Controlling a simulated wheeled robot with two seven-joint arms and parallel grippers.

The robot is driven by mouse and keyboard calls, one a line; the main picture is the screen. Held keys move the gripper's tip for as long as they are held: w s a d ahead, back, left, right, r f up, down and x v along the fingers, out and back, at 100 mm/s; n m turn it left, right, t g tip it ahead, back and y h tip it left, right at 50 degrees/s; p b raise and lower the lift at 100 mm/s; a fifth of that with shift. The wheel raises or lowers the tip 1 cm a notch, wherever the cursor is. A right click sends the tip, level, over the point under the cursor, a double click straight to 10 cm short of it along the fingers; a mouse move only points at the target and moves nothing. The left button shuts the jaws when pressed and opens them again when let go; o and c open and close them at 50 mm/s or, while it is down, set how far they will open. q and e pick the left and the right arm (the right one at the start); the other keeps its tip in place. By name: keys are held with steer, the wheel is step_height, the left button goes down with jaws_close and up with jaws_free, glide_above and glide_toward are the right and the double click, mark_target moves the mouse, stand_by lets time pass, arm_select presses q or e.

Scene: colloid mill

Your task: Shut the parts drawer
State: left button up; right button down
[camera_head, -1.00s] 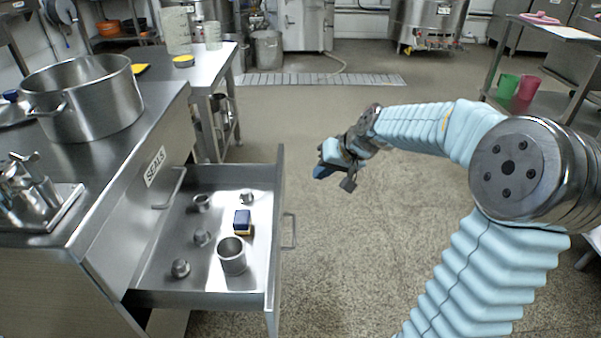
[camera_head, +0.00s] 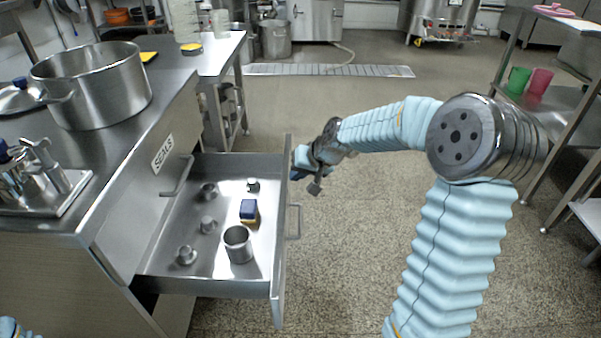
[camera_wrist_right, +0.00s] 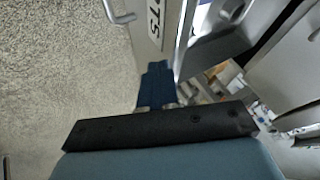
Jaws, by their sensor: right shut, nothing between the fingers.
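The parts drawer (camera_head: 280,225) is pulled out from the steel counter, its inside open to view. Its front panel has a bar handle (camera_head: 296,221) on the outer face. In the right wrist view, the drawer front (camera_wrist_right: 172,35) shows label letters ending in "TS", with the handle (camera_wrist_right: 122,16) beside them. My right gripper (camera_head: 298,172) is shut and empty, at the outer side of the front panel near its far end. Its blue fingers (camera_wrist_right: 156,84) point at the panel in the wrist view. I cannot tell whether they touch it. My left gripper is out of view.
The drawer holds a blue-and-yellow block (camera_head: 248,209), a steel cup (camera_head: 238,244) and several small metal parts. A label reading "SEALS" (camera_head: 163,154) and another handle (camera_head: 178,178) are on the counter front. A large pot (camera_head: 95,90) stands on top. The floor right of the drawer is clear.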

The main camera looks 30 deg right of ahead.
steer(key=w+a+p, duration=0.5)
steer(key=w+a, duration=0.1)
steer(key=a, duration=0.4)
steer(key=w+a+p, duration=0.4)
steer(key=w+a, duration=0.2)
steer(key=a, duration=0.4)
steer(key=shift+w+a+p, duration=0.3)
steer(key=shift+w+p, duration=0.05)
steer(key=shift+d, duration=0.1)
